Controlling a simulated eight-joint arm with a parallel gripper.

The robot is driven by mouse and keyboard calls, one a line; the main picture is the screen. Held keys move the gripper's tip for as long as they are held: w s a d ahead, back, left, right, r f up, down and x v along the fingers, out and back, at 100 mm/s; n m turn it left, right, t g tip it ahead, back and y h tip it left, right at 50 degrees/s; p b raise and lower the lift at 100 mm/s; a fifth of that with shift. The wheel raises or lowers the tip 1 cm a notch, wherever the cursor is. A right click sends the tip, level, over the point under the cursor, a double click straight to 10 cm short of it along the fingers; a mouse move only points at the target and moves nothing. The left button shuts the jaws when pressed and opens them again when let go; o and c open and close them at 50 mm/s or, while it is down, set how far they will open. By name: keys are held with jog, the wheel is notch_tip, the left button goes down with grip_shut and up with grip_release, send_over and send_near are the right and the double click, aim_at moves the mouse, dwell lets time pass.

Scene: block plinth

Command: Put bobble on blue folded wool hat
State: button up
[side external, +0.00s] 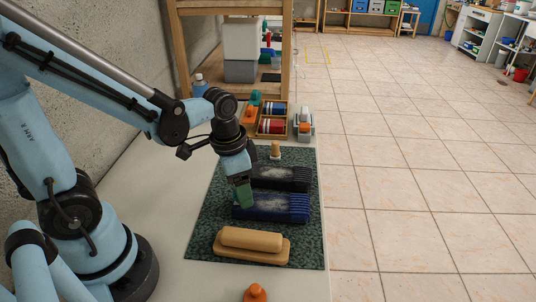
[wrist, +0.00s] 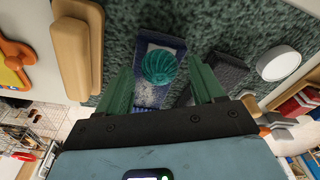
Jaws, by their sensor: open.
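The bobble (wrist: 160,68) is a teal ribbed ball. In the wrist view it lies between my fingertips, over the blue folded wool hat (wrist: 148,96); whether it touches the hat is unclear. In the side view the hat (side external: 285,208) is a dark blue block with a pale patch on the mat, and the bobble is hidden by my gripper. My gripper (side external: 242,204) points down at the hat's left part. In the wrist view its green fingers (wrist: 163,72) are spread on either side of the bobble, with gaps visible.
A black folded block (side external: 282,178) lies just behind the hat, with a small pale peg (side external: 275,150) beyond. A wooden block on a board (side external: 250,241) is in front. The green mat (side external: 207,215) has bare room at left. A wooden tray (side external: 270,135) stands at the back.

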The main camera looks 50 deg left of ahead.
jog(key=r+n+t, duration=0.1)
jog(key=r+t, duration=0.1)
jog(key=r, duration=0.1)
jog(key=r+n+t, duration=0.1)
jog(key=r+t, duration=0.1)
jog(key=r, duration=0.1)
jog(key=r+n+t, duration=0.1)
jog(key=r+n, duration=0.1)
jog(key=shift+w+a+r+t, duration=0.1)
jog(key=shift+a+r+t, duration=0.3)
dwell(0.6)
